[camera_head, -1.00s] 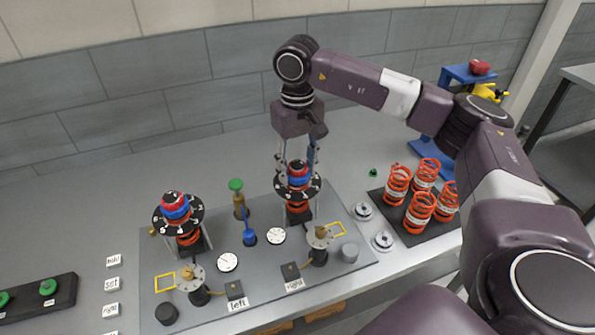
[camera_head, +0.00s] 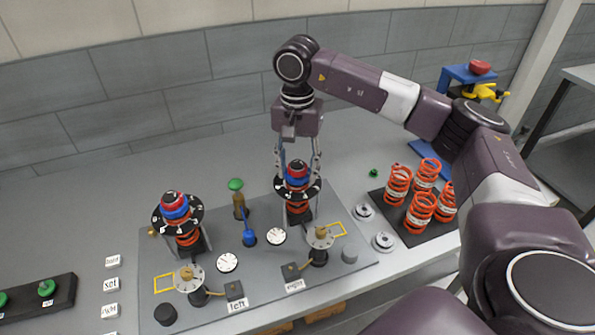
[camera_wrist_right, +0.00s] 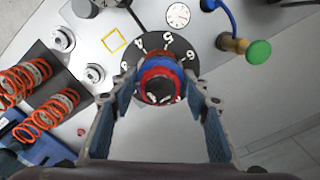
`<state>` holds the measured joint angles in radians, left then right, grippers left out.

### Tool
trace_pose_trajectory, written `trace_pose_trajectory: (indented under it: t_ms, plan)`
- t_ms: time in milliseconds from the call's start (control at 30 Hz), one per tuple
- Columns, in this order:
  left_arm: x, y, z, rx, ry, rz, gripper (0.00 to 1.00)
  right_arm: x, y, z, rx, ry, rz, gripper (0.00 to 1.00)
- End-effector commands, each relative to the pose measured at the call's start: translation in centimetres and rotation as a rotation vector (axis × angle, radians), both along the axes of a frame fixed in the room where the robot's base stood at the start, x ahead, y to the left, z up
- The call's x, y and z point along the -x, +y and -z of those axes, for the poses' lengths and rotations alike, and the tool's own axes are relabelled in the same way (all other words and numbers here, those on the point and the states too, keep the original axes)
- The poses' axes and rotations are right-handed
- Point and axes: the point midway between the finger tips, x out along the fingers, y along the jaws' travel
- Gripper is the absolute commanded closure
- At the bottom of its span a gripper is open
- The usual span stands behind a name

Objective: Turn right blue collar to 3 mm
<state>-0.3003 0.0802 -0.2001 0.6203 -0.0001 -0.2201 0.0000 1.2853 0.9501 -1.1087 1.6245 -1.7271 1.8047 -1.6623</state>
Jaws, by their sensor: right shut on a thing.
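The right blue collar (camera_head: 297,180) sits on the right spring unit, below a red cap and above a black numbered dial (camera_head: 314,190). In the right wrist view the blue collar (camera_wrist_right: 158,65) shows around a red ring, with the dial (camera_wrist_right: 178,50) beneath. My right gripper (camera_head: 299,172) comes down from above with its two fingers on opposite sides of the collar. It is shut on the collar; its fingertips (camera_wrist_right: 160,78) partly cover the collar sides. The dial reading against any pointer is too small to tell. My left gripper is in neither view.
The left spring unit (camera_head: 176,208) stands on the same grey plate (camera_head: 260,285). A green-topped post (camera_head: 238,195) and a blue lever (camera_head: 249,236) stand between the units. Several orange springs (camera_head: 421,211) stand on a black tray at right.

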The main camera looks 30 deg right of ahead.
Motion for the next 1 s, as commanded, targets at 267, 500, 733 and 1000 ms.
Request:
trace_pose_trajectory:
  t_ms: [267,500,733,1000]
  plan:
    - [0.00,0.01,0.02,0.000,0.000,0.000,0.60,-0.02,-0.01,0.00,-0.001,-0.001,0.022,0.84]
    - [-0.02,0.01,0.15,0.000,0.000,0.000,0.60,-0.02,0.01,0.05,0.000,-0.001,0.222,0.85]
    - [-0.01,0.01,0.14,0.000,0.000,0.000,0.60,-0.03,-0.02,0.02,0.000,-0.001,0.248,0.85]
    - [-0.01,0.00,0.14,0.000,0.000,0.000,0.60,-0.03,-0.02,0.01,0.000,-0.001,0.245,0.45]
